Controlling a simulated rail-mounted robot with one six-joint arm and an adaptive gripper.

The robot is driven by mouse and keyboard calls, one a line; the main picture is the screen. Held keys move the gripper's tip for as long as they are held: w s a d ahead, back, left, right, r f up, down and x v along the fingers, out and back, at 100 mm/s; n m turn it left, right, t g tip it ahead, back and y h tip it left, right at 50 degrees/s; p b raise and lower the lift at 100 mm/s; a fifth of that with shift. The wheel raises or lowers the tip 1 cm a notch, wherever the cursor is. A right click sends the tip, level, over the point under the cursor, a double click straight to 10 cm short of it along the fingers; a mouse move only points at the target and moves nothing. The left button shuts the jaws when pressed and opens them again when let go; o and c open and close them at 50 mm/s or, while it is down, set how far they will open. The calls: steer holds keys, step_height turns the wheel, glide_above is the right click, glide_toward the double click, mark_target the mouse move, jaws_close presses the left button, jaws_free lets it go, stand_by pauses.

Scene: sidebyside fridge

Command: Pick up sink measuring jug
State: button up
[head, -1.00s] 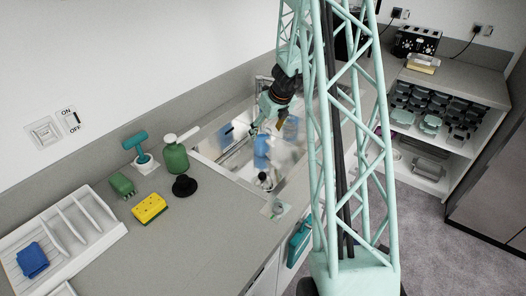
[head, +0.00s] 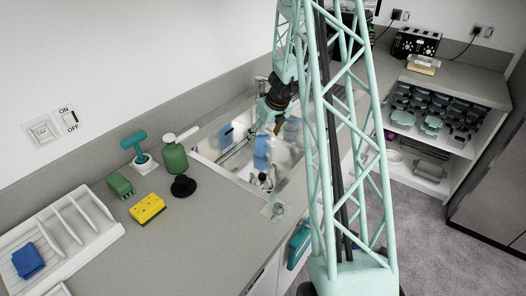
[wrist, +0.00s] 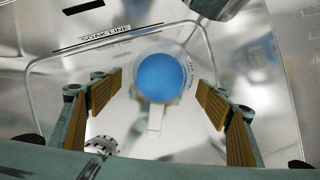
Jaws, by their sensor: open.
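The measuring jug (wrist: 161,78) stands in the sink, seen from above in the wrist view as a round clear rim with blue inside. Its pale handle (wrist: 155,119) points toward the bottom of that picture. My gripper (wrist: 163,93) is open, with one tan-padded finger on each side of the jug and a gap to it on both sides. In the head view, my gripper (head: 268,122) reaches down into the sink. The blue of the jug (head: 262,150) shows below it. The jug's base is hidden in the wrist view.
The metal sink (wrist: 262,60) has shiny walls around the jug, with a "SOAK LINE" mark on one. A drain part (wrist: 101,145) lies near the left finger.

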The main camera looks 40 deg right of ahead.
steer(key=shift+b+x, duration=0.45)
steer(key=shift+x, duration=0.9)
steer(key=c, duration=1.7)
steer(key=shift+r, duration=0.2)
steer(key=shift+r+p, duration=3.3)
steer(key=shift+r, duration=1.55)
